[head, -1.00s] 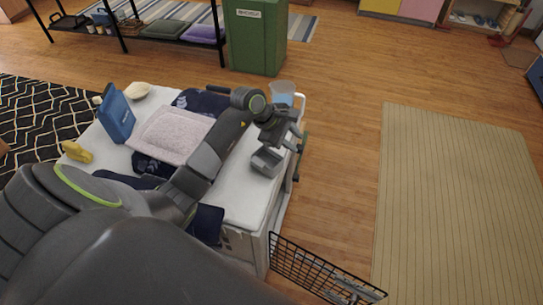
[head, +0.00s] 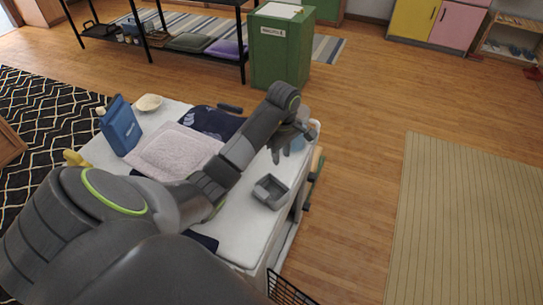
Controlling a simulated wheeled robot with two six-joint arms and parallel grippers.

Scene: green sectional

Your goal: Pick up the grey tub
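The grey tub (head: 271,192), a small open-topped box, sits on the white top of the cart near its right edge. It looks upright and empty. My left gripper (head: 280,152) is beyond the tub in the head view, pointing down, with a gap between it and the tub. Its fingers look spread with nothing between them. My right gripper is not in view.
A bluish clear cup (head: 299,142) is partly hidden behind my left gripper. A pale folded towel (head: 177,150), a blue box (head: 121,126) and a cream bowl (head: 148,102) share the cart top. White surface (head: 240,225) is bare near the tub.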

